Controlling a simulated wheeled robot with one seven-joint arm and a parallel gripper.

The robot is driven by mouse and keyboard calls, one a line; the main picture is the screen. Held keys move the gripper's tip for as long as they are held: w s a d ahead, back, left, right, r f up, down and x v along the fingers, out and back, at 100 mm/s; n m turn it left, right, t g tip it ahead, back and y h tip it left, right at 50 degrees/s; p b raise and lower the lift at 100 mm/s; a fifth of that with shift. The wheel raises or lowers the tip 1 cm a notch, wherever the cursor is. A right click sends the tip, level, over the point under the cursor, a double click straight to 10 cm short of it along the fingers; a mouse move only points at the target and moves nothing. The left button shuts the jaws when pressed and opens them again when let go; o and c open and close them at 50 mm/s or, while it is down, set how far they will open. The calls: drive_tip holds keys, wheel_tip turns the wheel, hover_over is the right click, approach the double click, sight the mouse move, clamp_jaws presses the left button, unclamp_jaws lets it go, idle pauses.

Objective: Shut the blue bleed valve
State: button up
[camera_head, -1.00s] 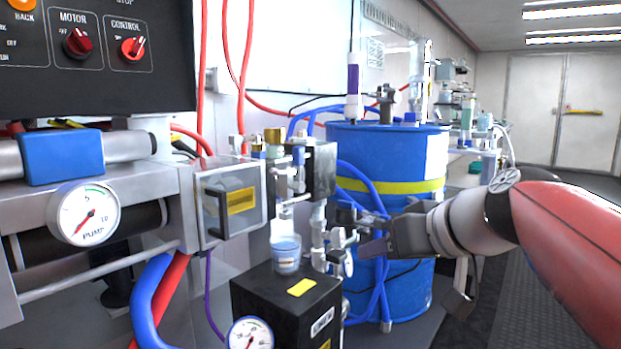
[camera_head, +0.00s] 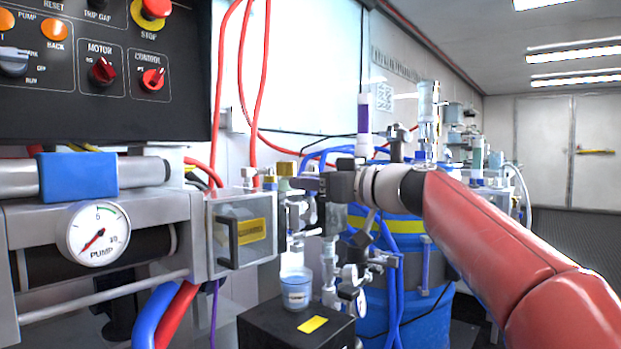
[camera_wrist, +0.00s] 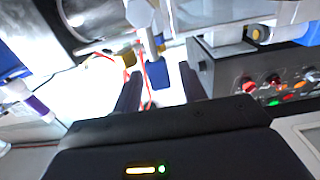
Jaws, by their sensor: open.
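The blue valve handle (camera_wrist: 157,74) shows in the wrist view as a small blue block below metal fittings. It appears between the two dark fingers of my gripper (camera_wrist: 160,80), with visible gaps on both sides. In the head view my gripper (camera_head: 305,180) is at the upper part of the pipe fittings, beside the clear-fronted box, and the blue handle cannot be made out behind it. My gripper is open and holds nothing. I cannot tell how far in depth the fingers are from the handle.
A brass fitting (camera_head: 287,168) sits close to my gripper. Below are a small cup (camera_head: 296,290) on a black box (camera_head: 290,325) and gauges. A blue drum (camera_head: 400,315) stands behind my arm. The control panel (camera_head: 100,75) is at upper left.

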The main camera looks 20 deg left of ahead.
drive_tip(key=shift+w+a, duration=0.15)
drive_tip(key=shift+a, duration=0.2)
clamp_jaws()
